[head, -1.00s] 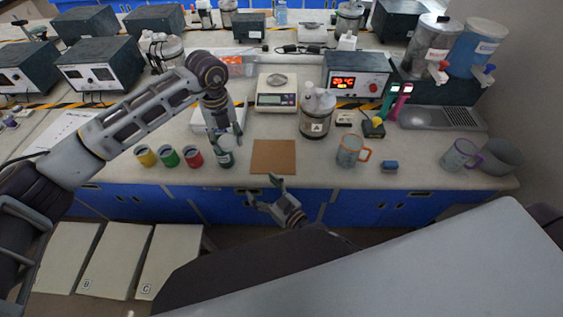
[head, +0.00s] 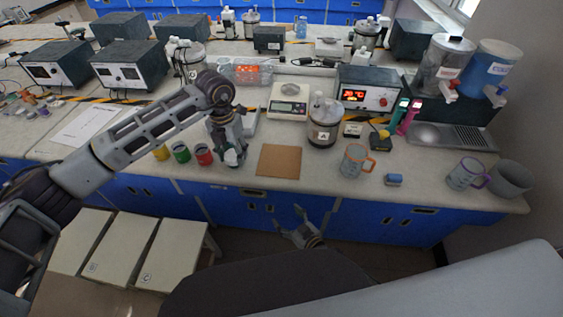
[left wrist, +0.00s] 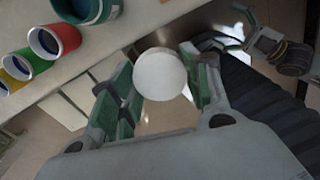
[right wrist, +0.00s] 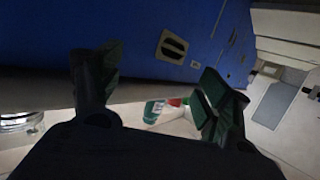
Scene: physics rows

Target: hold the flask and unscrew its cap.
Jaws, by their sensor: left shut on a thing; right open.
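My left gripper (head: 232,154) is near the counter's front edge, shut on the flask. The flask's round white cap (left wrist: 160,74) faces the left wrist camera between the fingers (left wrist: 158,80). It shows as a small white spot in the head view (head: 231,157). The body behind the cap is hidden by the cap and fingers. My right gripper (head: 297,228) is open and empty, low in front of the blue cabinets and apart from the flask. Its spread fingers show in the right wrist view (right wrist: 155,90).
Yellow (head: 161,152), green (head: 181,152) and red (head: 204,154) cans stand left of my left gripper. A teal container (left wrist: 95,8) is close to the flask. A brown board (head: 279,161) lies bare to the right. An orange-handled mug (head: 354,160) stands further right.

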